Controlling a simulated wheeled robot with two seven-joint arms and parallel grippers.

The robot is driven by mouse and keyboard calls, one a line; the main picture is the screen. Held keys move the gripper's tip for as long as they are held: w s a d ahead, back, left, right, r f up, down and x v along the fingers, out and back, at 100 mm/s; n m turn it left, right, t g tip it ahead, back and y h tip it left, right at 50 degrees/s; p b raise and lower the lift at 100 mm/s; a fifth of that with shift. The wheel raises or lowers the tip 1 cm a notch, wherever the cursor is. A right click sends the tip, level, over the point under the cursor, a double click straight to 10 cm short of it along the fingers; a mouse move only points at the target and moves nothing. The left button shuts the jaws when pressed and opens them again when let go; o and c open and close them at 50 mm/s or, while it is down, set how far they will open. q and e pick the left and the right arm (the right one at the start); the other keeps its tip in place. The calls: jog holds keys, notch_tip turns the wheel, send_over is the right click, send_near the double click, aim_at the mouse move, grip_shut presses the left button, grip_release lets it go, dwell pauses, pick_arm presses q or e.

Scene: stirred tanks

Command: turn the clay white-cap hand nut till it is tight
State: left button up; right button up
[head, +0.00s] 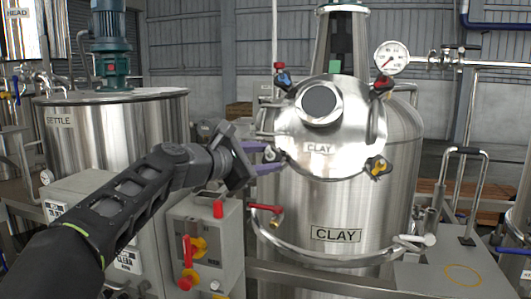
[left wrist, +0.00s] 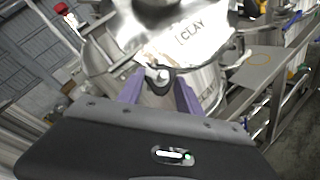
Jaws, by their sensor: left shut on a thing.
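The clay tank (head: 345,215) has a round steel lid (head: 345,145) marked CLAY, with coloured hand nuts around its rim. The white-cap hand nut (head: 270,153) is at the lid's left edge, partly hidden by my fingers. It also shows in the left wrist view (left wrist: 157,74), white on a dark body, between two purple fingers. My left gripper (head: 266,157) reaches in from the left and is shut on this nut; its fingers show in the left wrist view (left wrist: 158,92). Whether the nut is tight cannot be told. My right gripper is not in view.
Other nuts on the lid have blue (head: 284,79), red (head: 382,85) and yellow (head: 378,168) caps. A grey switch box (head: 210,235) with a red handle stands below my left arm. The settle tank (head: 115,135) is at left; a pressure gauge (head: 391,58) is upper right.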

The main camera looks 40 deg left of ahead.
pick_arm(q)
jog(key=m+g+h+p, duration=0.1)
jog(key=m+p, duration=0.2)
jog(key=r+m+g+h+p, duration=0.1)
jog(key=m+g+p, duration=0.1)
jog(key=m+p, duration=0.1)
jog(key=shift+w+a+r+m, duration=0.1)
jog(key=shift+w+a+m, duration=0.05)
jog(key=shift+m, duration=0.45)
jog(key=shift+w+m+g+p, duration=0.1)
jog(key=shift+m+g+p, duration=0.6)
jog(key=shift+m+p, duration=0.2)
jog(key=shift+m+g+p, duration=0.45)
jog(key=shift+m+g, duration=0.15)
jog(key=shift+m, duration=0.6)
jog(key=shift+w+m+g, duration=0.1)
jog(key=shift+m+g, duration=0.8)
jog(key=shift+m, duration=0.4)
jog(key=o, duration=1.4)
jog(key=shift+r, duration=0.15)
